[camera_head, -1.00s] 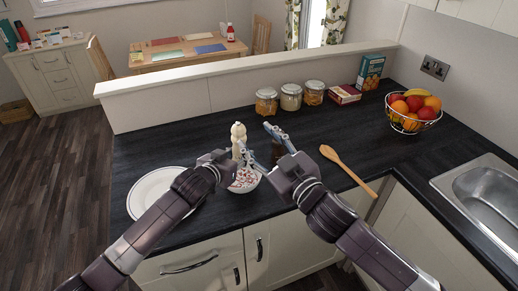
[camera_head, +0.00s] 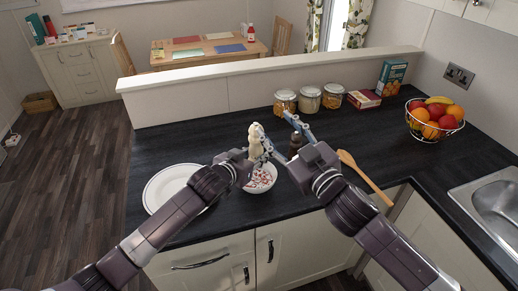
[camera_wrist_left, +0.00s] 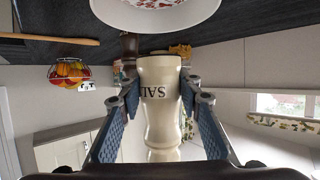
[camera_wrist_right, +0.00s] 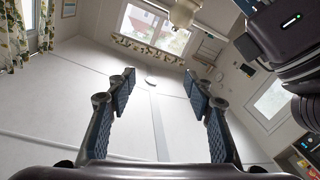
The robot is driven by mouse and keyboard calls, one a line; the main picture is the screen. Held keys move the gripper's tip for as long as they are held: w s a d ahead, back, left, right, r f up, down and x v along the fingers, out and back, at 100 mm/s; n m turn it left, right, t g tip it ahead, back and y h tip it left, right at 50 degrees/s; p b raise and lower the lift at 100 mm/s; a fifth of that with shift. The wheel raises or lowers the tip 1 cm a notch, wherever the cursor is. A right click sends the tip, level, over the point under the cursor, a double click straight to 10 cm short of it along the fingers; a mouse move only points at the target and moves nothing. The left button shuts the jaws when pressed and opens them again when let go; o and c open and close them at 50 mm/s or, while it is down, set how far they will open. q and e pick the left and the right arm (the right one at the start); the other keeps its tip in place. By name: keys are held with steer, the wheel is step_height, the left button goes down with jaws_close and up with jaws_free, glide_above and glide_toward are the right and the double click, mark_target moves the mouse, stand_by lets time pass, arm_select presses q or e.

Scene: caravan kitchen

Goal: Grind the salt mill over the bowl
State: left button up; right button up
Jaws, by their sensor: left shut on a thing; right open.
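The cream salt mill (camera_head: 255,133) stands upright in the head view at the bowl's far side. In the left wrist view the mill (camera_wrist_left: 162,100), lettered "SAL", appears upside down. My left gripper (camera_wrist_left: 160,92) is shut on its body. The white bowl (camera_head: 262,187) with a red pattern or contents is on the counter below the left gripper; it also shows in the left wrist view (camera_wrist_left: 155,12). I cannot tell how far the mill's base is above the bowl. My right gripper (camera_wrist_right: 160,82) is open and empty, with the mill's top (camera_wrist_right: 183,12) beyond its fingers.
A dark mill (camera_head: 295,145) stands behind the right gripper. A white plate (camera_head: 162,185) lies left, a wooden spoon (camera_head: 365,178) right. Several jars (camera_head: 309,99), boxes (camera_head: 364,99) and a fruit basket (camera_head: 434,120) line the back. The dark counter (camera_head: 380,135) between them is clear.

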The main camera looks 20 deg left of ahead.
steer(key=w+d+f+n+g+y, duration=0.3)
steer(key=w+f+n+g+y, duration=0.25)
steer(key=f+g, duration=0.25)
steer(key=shift+h, duration=0.45)
steer(key=x, duration=1.1)
steer(key=shift+s+a+f, duration=0.15)
steer(key=shift+s, duration=0.2)
steer(key=shift+c, duration=0.6)
steer(key=c, duration=1)
